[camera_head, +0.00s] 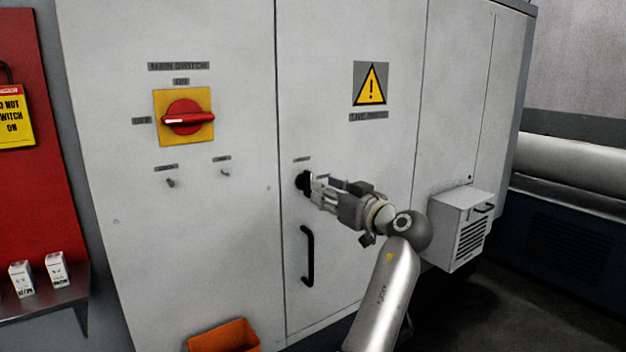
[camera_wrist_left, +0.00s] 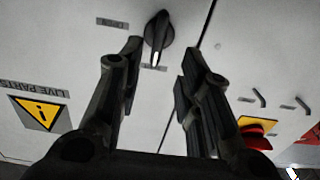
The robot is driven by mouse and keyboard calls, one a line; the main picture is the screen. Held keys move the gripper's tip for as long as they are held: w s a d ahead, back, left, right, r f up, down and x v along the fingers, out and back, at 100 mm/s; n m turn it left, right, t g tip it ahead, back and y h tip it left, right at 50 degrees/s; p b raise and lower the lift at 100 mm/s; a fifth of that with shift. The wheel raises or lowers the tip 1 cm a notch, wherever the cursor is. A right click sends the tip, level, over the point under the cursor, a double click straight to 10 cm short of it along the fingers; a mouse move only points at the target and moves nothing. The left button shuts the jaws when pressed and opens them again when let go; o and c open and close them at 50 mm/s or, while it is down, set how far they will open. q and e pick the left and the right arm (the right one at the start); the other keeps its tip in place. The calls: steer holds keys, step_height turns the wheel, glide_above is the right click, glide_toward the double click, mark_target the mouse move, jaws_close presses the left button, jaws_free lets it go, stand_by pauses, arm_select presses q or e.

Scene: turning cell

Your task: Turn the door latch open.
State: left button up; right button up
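The door latch (camera_head: 303,181) is a black rotary knob on the grey cabinet door (camera_head: 345,150), above the black door handle (camera_head: 308,256). In the left wrist view the latch (camera_wrist_left: 158,38) shows a white pointer line along its grip, towards a small label on the door. My left gripper (camera_head: 319,188) is right in front of the latch and partly overlaps it in the head view. In the left wrist view its two fingers (camera_wrist_left: 162,58) are spread, with the latch in line with the gap between them. No contact is visible. My right gripper is not in view.
A red main switch (camera_head: 187,118) on a yellow plate is on the panel to the left. A warning sign (camera_head: 371,84) is above the gripper. A vented box (camera_head: 458,228) juts out at right. An orange bin (camera_head: 224,337) is at the bottom, and a shelf (camera_head: 50,303) at lower left.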

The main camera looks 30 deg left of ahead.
mark_target(307, 183)
arm_select(q)
steer(key=p+x, duration=0.1)
steer(key=x, duration=0.6)
steer(key=shift+w+p, duration=0.15)
steer(key=shift+p, duration=0.25)
steer(key=shift+f, duration=0.1)
jaws_close()
